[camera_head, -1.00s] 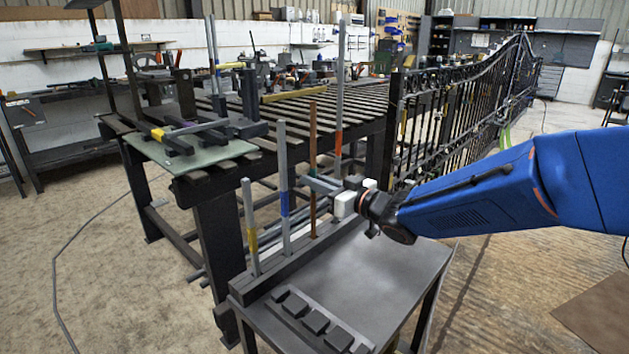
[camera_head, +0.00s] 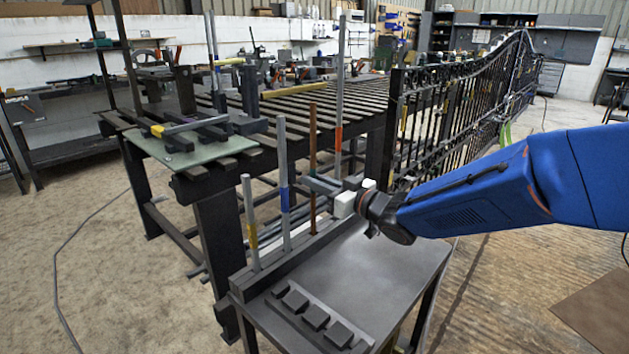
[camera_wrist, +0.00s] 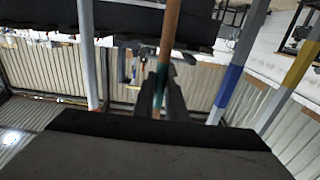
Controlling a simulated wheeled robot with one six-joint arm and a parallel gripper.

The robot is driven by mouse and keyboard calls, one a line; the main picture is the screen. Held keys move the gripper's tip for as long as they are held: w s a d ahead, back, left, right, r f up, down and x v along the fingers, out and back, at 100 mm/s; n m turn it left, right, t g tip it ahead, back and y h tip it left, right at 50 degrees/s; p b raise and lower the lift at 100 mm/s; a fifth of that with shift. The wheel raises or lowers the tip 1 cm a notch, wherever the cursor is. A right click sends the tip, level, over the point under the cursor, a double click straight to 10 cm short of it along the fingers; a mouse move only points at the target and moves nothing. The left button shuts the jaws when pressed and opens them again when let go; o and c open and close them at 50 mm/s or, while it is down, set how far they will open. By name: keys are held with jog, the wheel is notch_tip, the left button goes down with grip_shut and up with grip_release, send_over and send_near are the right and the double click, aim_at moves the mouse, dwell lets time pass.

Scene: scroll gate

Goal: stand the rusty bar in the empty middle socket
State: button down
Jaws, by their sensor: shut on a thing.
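The rusty bar (camera_head: 313,140) is thin, brown and upright, with a teal band. My gripper (camera_head: 316,184) is shut on it, and the wrist view shows the bar (camera_wrist: 170,35) between the fingertips (camera_wrist: 161,88). The bar stands over the dark socket rack (camera_head: 268,268), between the grey bar with a blue band (camera_head: 283,150) and the tall grey bar with an orange band (camera_head: 340,90). Its lower end appears to meet the rack's top; I cannot tell whether it is inside the middle socket. The socket mouth is hidden.
A grey bar with a yellow band (camera_head: 249,215) stands at the rack's near end. The rack is on a small metal table (camera_head: 385,270), beside a holder with several dark blocks (camera_head: 315,317). A slatted workbench (camera_head: 215,200) and the scroll gate (camera_head: 450,120) stand behind.

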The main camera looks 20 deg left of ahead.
jog(key=shift+f, duration=0.65)
dwell(0.6)
jog(key=c, duration=1.7)
grip_release()
jog(key=shift+f, duration=0.1)
jog(key=v, duration=1.7)
jog(key=shift+s+d, duration=0.15)
jog(key=shift+d, duration=0.05)
jog(key=shift+d, duration=0.1)
